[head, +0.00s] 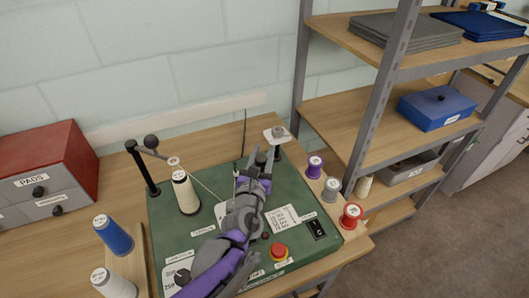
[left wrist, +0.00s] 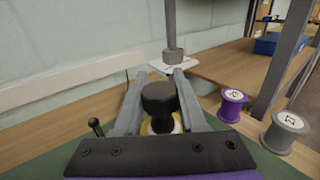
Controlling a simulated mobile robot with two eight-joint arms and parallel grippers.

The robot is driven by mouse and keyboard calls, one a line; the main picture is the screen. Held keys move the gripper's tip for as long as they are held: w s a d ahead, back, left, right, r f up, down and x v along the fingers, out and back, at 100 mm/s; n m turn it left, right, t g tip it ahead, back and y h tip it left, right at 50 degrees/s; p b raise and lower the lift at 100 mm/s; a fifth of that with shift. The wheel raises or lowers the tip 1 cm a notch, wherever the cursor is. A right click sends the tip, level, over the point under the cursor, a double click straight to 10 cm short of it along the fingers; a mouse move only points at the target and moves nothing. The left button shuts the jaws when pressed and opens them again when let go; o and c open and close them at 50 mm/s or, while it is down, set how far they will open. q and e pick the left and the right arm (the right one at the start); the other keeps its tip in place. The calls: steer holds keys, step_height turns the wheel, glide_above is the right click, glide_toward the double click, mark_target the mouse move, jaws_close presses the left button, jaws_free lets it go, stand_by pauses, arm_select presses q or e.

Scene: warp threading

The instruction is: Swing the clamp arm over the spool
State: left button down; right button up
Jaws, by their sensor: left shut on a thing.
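The cream spool (head: 186,194) stands upright on the green board (head: 170,232). A black post (head: 145,172) stands behind it to the left. A light arm with a dark ball knob (head: 151,141) reaches from the post top toward the spool, and its round end (head: 173,161) appears above the spool top; I cannot tell if they touch. My left gripper (head: 262,160) is at the board's far right part, its fingers on both sides of a black round knob (left wrist: 160,97). It is shut on that knob, with a yellow and white base (left wrist: 162,125) below. My right gripper is out of view.
Purple (head: 315,166), grey (head: 331,189) and red (head: 351,215) spools line the right edge. Blue (head: 113,236) and white (head: 113,283) spools stand at left. A red emergency button (head: 279,251) is near the front. A shelf rack (head: 378,95) rises at right.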

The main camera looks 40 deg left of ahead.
arm_select(q)
steer(key=shift+c, duration=2.4)
jaws_free()
steer(key=shift+a, duration=0.15)
steer(key=shift+s, duration=0.1)
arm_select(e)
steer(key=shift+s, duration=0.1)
